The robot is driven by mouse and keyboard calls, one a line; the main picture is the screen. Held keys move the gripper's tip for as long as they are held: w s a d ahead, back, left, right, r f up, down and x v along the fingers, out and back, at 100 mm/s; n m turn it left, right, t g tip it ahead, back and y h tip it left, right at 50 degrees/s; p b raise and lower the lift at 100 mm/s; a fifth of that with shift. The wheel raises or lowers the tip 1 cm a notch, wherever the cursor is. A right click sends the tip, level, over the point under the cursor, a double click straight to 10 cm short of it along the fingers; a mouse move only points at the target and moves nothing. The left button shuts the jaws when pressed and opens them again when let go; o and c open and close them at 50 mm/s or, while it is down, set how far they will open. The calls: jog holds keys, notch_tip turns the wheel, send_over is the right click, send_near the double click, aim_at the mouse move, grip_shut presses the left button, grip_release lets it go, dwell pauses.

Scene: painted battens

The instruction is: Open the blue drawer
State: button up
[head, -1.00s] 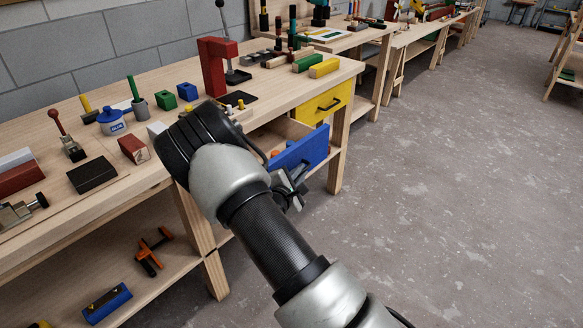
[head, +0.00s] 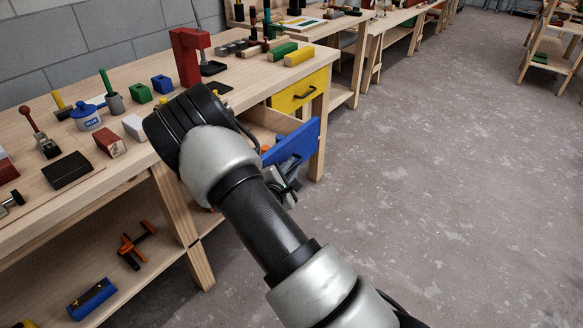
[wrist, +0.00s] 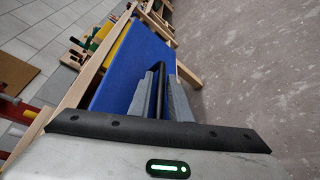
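In the wrist view the blue front panel (wrist: 128,66) fills the middle. My gripper (wrist: 160,80) has its two grey fingers on either side of the black handle bar (wrist: 158,92) and is shut on it. In the head view my gripper is mostly hidden behind my wrist, at the drawer's front.
The yellow drawer (head: 298,92) is closed in the bench (head: 235,84). A bench leg (head: 319,150) is beside the drawer. The concrete floor (head: 430,180) to the right is clear.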

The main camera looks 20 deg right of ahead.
jog(key=p+v, duration=0.2)
jog(key=v, duration=1.5)
jog(key=shift+s+a+p, duration=0.15)
jog(key=shift+a+p, duration=0.05)
jog(key=shift+p, duration=0.15)
